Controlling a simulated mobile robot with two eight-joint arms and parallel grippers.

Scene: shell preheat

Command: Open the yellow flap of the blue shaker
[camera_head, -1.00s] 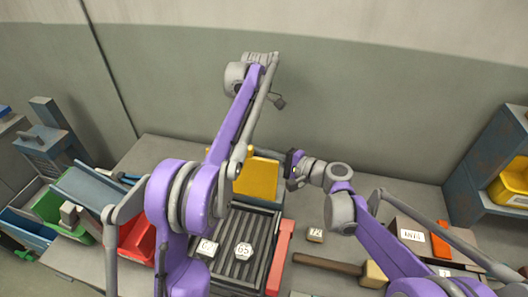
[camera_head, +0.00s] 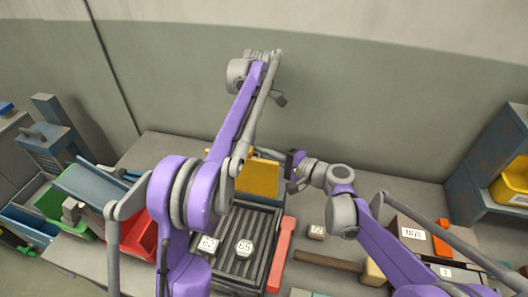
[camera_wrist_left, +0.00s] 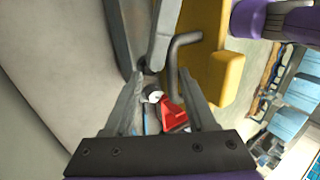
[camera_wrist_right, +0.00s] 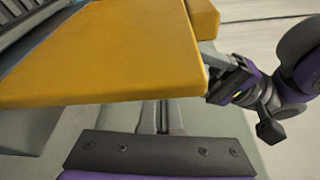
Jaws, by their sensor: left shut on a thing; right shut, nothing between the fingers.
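The yellow flap (camera_head: 258,178) stands at the back of the shaker's dark slatted bed (camera_head: 232,272); a blue strip shows beside the bed in the right wrist view. In the left wrist view the flap (camera_wrist_left: 214,65) is beside a grey bent handle (camera_wrist_left: 186,40).
Two numbered white blocks (camera_head: 244,248) lie on the slatted bed, with a red bar (camera_head: 282,250) to its right. Red (camera_head: 138,238) and green (camera_head: 52,203) bins stand left.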

